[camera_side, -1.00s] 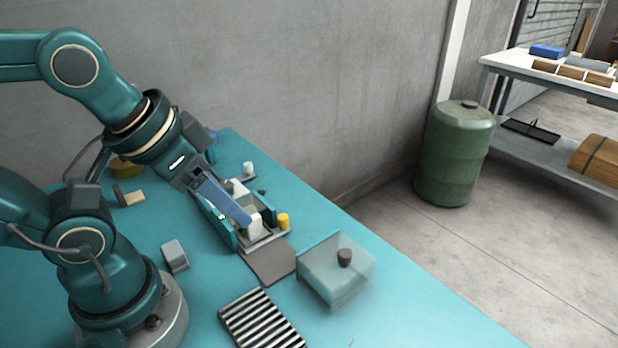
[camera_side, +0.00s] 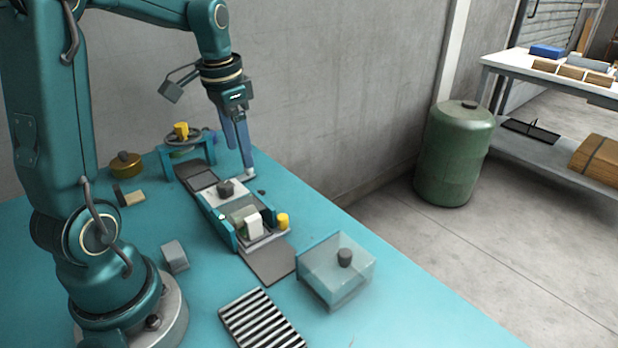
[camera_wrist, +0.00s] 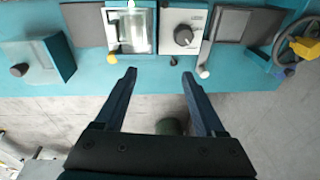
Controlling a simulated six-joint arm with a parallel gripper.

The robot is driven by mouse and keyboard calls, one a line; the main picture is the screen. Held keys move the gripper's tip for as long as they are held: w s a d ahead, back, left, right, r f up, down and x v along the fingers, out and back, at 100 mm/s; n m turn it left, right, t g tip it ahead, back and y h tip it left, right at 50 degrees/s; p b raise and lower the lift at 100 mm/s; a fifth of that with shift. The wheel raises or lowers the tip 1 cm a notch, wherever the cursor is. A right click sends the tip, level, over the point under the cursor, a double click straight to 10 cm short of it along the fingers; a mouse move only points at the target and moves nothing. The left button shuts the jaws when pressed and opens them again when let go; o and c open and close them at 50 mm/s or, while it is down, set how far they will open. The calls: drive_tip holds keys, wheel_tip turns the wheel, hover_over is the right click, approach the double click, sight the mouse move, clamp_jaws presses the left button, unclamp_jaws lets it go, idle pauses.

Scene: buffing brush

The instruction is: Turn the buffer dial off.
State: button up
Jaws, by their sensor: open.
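The dial is a dark round knob (camera_side: 226,187) on a pale panel at the rear of the buffing unit; it also shows in the wrist view (camera_wrist: 183,36). I cannot make out its setting. The buffer (camera_side: 245,220), a roller with a white block beside it, sits in front of the dial between teal side walls. My gripper (camera_side: 245,158) is open and empty. It points down near the table's far edge, behind and to the right of the dial and apart from it. In the wrist view the dial lies beyond the fingertips (camera_wrist: 159,74), toward the right one.
A white-tipped lever (camera_wrist: 203,72) stands beside the dial panel, close to my fingers. A yellow knob (camera_side: 282,221) is beside the buffer. A clear box with a dark knob (camera_side: 337,275) stands to the right, a handwheel (camera_side: 183,140) behind. Open floor lies past the table edge.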

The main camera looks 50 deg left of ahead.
drive_tip(key=n+g, duration=0.1)
drive_tip(key=n, duration=0.1)
hover_over(224, 184)
drive_tip(key=shift+h, duration=0.3)
drive_tip(key=f, duration=0.4)
drive_tip(key=shift+w+d+f, duration=0.15)
drive_tip(key=shift+w, duration=0.1)
drive_tip(key=shift+s+f, duration=0.2)
drive_tip(key=shift+f, duration=2.5)
drive_tip(key=shift+c, duration=0.4)
clamp_jaws()
